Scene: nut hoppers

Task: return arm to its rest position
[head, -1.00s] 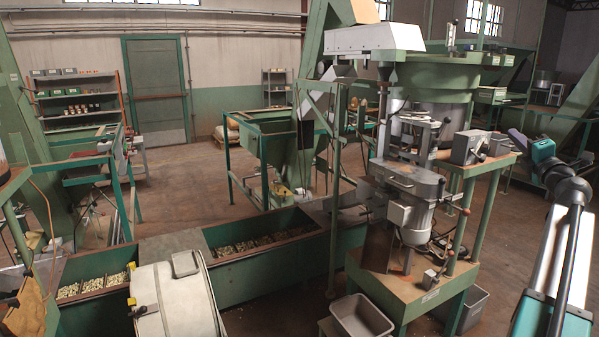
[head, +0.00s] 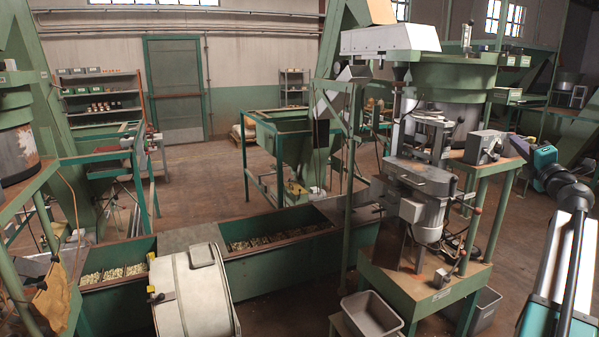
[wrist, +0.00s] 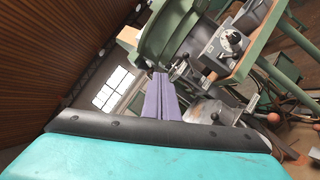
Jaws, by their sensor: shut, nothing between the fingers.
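My arm stands at the right edge of the head view, its white and teal links rising to a dark joint and a teal wrist.
The green nut machine (head: 430,190) stands left of my arm, with a grey control box (head: 484,147) close to the gripper. Grey bins (head: 371,316) sit at its base. A long green trough (head: 270,270) holds nuts. Open floor (head: 190,190) lies behind the trough.

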